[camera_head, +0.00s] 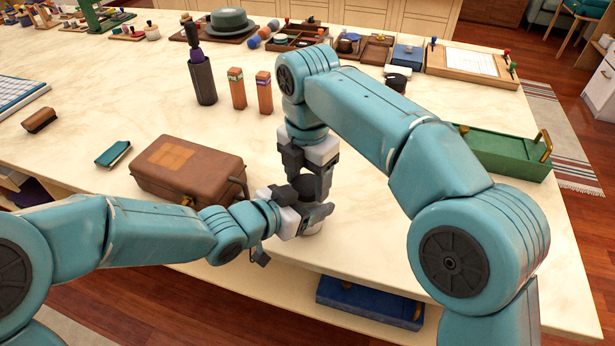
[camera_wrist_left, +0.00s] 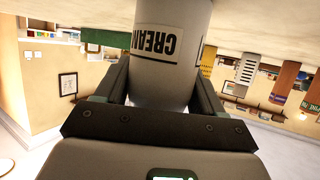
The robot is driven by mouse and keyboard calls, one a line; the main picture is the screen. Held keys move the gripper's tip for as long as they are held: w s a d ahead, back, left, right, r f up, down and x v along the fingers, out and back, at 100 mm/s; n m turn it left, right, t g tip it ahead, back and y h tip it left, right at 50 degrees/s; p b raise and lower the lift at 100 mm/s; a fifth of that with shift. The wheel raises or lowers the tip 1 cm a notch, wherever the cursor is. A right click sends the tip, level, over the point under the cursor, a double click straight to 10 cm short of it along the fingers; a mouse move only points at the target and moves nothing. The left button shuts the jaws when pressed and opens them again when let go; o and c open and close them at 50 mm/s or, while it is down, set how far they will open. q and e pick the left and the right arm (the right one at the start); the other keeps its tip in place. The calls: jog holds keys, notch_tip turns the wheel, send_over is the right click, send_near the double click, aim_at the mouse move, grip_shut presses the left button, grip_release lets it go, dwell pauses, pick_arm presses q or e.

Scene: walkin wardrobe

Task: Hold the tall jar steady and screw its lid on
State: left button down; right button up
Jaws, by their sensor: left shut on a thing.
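The tall jar (camera_wrist_left: 172,62) is pale grey-white with a label that reads CREAM, upside down in the left wrist view. In the head view only its pale lower part (camera_head: 312,228) shows, near the table's front edge. My left gripper (camera_head: 314,214) is shut on the jar from the side, one finger on each side of it in the left wrist view (camera_wrist_left: 163,92). My right gripper (camera_head: 308,182) points down directly above the jar. Its fingers stand either side of a dark round piece, apparently the lid; whether they grip it is unclear. The jar's rim is hidden.
A brown case (camera_head: 190,170) stands just left of the jar. A green tray (camera_head: 500,152) is at the right. A dark bottle holder (camera_head: 203,80) and two wooden blocks (camera_head: 237,88) stand behind. A blue box (camera_head: 368,302) lies below the front edge.

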jog(key=shift+c, duration=0.4)
jog(key=m, duration=0.6)
jog(key=shift+m, duration=0.3)
jog(key=o, duration=1.2)
jog(key=shift+c, duration=0.2)
jog(key=shift+r, duration=2.25)
jog(key=shift+c, duration=0.2)
